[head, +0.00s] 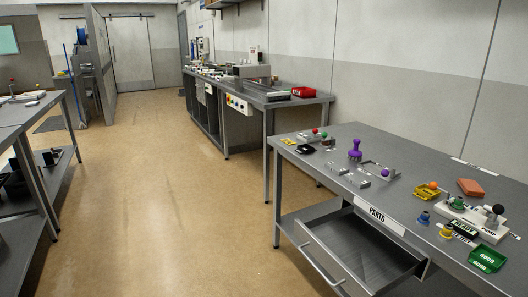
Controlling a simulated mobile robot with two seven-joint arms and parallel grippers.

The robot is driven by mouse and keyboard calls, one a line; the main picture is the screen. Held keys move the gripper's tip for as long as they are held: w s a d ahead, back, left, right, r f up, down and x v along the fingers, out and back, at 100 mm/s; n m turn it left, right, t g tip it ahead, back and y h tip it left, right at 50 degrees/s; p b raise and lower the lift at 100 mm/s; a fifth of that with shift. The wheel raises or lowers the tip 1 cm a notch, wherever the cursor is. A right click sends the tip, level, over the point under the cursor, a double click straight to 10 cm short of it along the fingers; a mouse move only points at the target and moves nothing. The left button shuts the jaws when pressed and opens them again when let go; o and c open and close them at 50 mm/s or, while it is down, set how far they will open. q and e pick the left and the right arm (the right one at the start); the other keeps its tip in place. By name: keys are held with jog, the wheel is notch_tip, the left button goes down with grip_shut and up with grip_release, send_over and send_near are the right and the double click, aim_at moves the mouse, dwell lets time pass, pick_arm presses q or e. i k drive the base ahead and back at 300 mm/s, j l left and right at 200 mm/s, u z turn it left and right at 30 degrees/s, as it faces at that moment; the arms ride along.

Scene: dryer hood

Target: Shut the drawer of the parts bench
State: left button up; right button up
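The parts bench (338,137) stands at the right, with a white PARTS label (379,215) on its front edge. Its drawer (362,246) is pulled out below the label. The drawer's inside looks empty, and its bar handle (320,264) is on the front panel, facing left. The lower right part of the drawer runs towards the bottom of the picture. Neither of my grippers shows in the head view.
Fixtures, a purple knob (355,150), an orange block (471,187) and a green bin (487,259) are on the benchtop. Another bench (20,112) is at the left, and a workbench (272,101) stands behind. The floor (160,190) between them is clear.

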aim_at(365, 258)
jog(key=i+l+z, duration=0.3)
jog(key=i+l, duration=0.4)
jog(key=i, duration=0.2)
